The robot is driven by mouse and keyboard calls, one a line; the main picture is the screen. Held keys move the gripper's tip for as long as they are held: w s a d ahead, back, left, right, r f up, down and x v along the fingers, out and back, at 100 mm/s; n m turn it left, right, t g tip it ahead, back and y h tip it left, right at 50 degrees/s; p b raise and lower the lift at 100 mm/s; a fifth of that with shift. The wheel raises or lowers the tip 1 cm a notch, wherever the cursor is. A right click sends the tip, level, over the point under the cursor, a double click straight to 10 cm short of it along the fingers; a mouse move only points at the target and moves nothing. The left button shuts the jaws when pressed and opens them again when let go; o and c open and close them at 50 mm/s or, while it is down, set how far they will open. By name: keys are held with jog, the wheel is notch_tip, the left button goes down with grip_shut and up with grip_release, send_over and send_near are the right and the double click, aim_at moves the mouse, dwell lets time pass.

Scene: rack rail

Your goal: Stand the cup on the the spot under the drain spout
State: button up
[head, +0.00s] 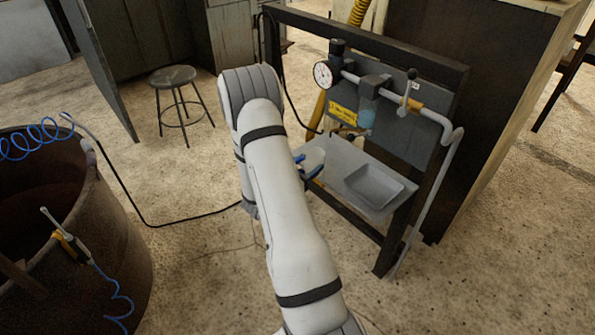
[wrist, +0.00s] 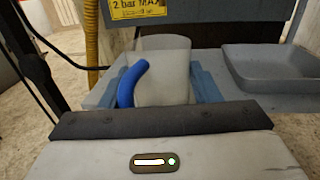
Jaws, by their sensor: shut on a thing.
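The cup (head: 313,157) is pale and translucent with a blue handle. My gripper (head: 311,168) is shut on it at the left end of the grey shelf. In the wrist view the cup (wrist: 165,62) stands upright between the blue fingers (wrist: 205,85), its handle at the left. I cannot tell whether its base touches the shelf. The rack rail carries a filter unit with a bluish bowl (head: 367,118), right of the cup in the head view. I cannot clearly make out the drain spout or the spot under it; my arm covers part of that side.
A grey shallow tray (head: 375,187) sits on the shelf (head: 403,193) to the right. A gauge (head: 323,74), a yellow label (head: 343,114) and a bent pipe (head: 446,150) are on the rack. A yellow hose (wrist: 90,40) hangs behind the cup at the left.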

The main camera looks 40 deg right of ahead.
jog(key=shift+w+d+f+b, duration=0.15)
jog(key=shift+d+b, duration=0.15)
jog(key=shift+d, duration=1.45)
jog(key=shift+w+d+f+b, duration=0.1)
jog(key=shift+d+b, duration=0.15)
jog(key=shift+d, duration=1.5)
jog(key=shift+r, duration=0.1)
jog(key=shift+f+b, duration=0.55)
jog(key=shift+f, duration=0.1)
jog(key=o, duration=1.1)
jog(key=shift+a, duration=0.1)
jog(key=a, duration=0.2)
jog(key=s+a, duration=0.1)
jog(key=a, duration=0.4)
jog(key=shift+s+a+p, duration=0.25)
jog(key=shift+p, duration=0.1)
jog(key=shift+r, duration=0.1)
